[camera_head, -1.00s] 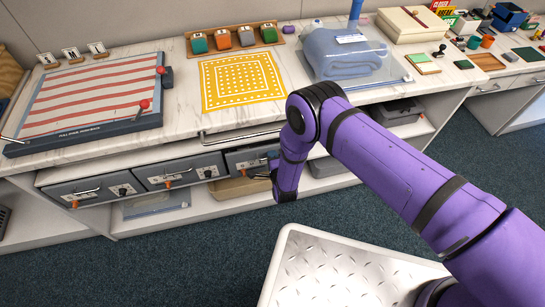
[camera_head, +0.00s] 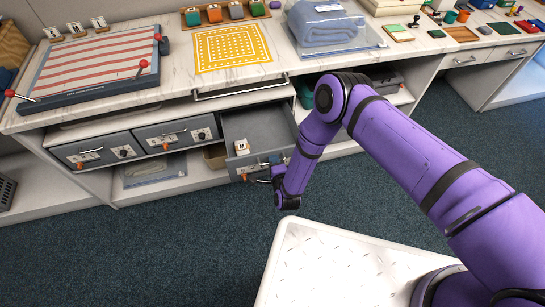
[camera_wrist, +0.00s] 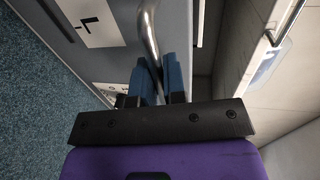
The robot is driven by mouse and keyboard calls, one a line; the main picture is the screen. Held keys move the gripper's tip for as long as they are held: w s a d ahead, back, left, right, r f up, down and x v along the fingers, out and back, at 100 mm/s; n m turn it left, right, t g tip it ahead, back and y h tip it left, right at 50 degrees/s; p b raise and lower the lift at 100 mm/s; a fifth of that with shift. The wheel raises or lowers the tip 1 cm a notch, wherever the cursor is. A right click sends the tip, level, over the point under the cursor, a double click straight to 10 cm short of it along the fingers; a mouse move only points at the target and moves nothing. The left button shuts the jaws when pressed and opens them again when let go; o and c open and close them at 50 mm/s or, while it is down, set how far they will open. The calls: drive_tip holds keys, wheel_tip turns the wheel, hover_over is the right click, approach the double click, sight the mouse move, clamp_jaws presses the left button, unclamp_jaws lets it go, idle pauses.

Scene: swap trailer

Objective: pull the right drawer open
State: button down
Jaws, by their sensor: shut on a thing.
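The right drawer (camera_head: 262,124) of the grey row under the counter stands open, its inside showing. A small white lettered tile (camera_head: 242,147) is in it near the front. My gripper (camera_head: 268,172) is at the drawer front, partly hidden by my wrist. In the wrist view my blue fingers (camera_wrist: 159,72) are shut on the curved metal drawer handle (camera_wrist: 149,25). A white label (camera_wrist: 98,28) shows on the grey front beside it.
Two other grey drawers, left (camera_head: 90,153) and middle (camera_head: 175,136), are shut. A metal rail (camera_head: 240,87) runs along the counter edge above the open drawer. Blue carpet (camera_head: 170,240) lies clear in front. My white base is at the bottom.

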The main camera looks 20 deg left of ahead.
drive_tip(key=shift+v, duration=0.9)
drive_tip(key=shift+f, duration=0.2)
drive_tip(key=c, duration=1.2)
unclamp_jaws()
drive_tip(key=v, duration=1.1)
drive_tip(key=shift+w, duration=0.1)
